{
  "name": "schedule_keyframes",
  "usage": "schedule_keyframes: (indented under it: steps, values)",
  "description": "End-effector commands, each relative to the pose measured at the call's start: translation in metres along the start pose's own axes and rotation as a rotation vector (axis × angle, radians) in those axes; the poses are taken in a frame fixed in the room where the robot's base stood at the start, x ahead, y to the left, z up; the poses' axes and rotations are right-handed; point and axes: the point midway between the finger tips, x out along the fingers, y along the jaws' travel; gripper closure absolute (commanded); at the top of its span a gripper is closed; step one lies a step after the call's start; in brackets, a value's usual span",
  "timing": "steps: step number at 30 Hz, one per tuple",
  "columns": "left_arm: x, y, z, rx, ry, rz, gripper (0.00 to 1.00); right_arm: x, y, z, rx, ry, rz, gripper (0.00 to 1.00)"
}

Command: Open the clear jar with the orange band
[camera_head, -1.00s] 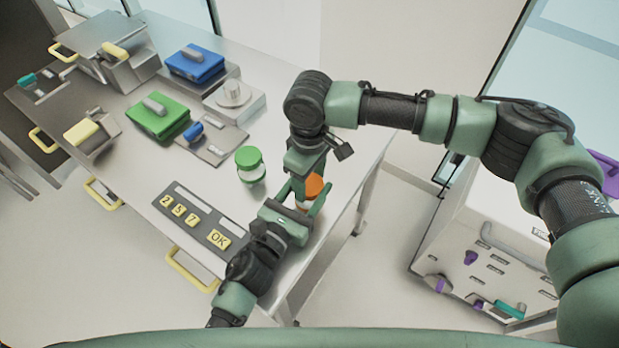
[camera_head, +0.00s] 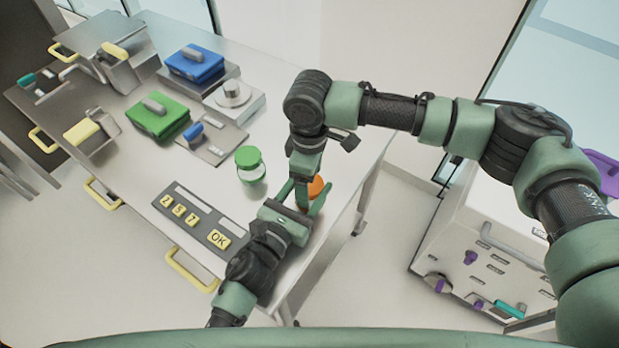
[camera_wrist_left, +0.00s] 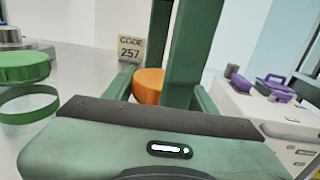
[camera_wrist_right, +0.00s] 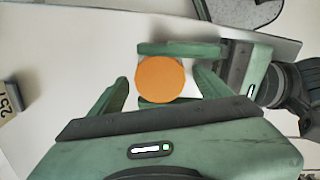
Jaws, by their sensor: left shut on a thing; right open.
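The jar with the orange top (camera_head: 316,186) stands near the right edge of the steel table. Its orange top also shows in the left wrist view (camera_wrist_left: 148,86) and from above in the right wrist view (camera_wrist_right: 160,78). My left gripper (camera_head: 307,197) is shut on the jar's body from the side, its fingers hiding most of the body. My right gripper (camera_head: 304,181) points down over the jar. In the right wrist view its open fingers stand on either side of the orange top, with gaps between.
A clear jar with a green lid (camera_head: 250,164) stands just left. A keypad (camera_head: 192,219) lies at the front edge. A sign reading 257 (camera_wrist_left: 130,48) stands behind. Green (camera_head: 158,117) and blue (camera_head: 195,64) boxes and a scale (camera_head: 234,100) stand farther back.

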Motion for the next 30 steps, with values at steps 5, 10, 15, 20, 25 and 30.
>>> schedule_keyframes:
  steps: [5,10,15,20,25,30]
  values:
    - [0.0,0.0,0.0,0.0,0.001,0.0,1.0,-0.019,0.001,-0.001,0.001,0.003,0.002,0.22]
    - [0.0,0.0,-0.001,0.0,0.001,0.0,1.0,-0.039,0.0,0.0,0.001,0.002,0.0,0.22]
    - [0.0,0.0,-0.001,0.0,0.001,0.0,1.0,-0.045,0.0,0.0,0.002,0.001,0.0,0.22]
    - [0.0,0.0,0.0,0.0,0.001,0.0,0.38,-0.045,0.0,0.0,0.002,0.0,0.0,0.22]
    - [0.0,0.0,0.0,0.0,0.001,0.0,0.18,-0.045,0.0,0.0,0.002,0.0,0.0,0.22]
    - [0.0,0.0,0.0,0.0,0.0,0.0,0.18,-0.044,0.0,0.0,0.002,0.0,0.0,0.22]
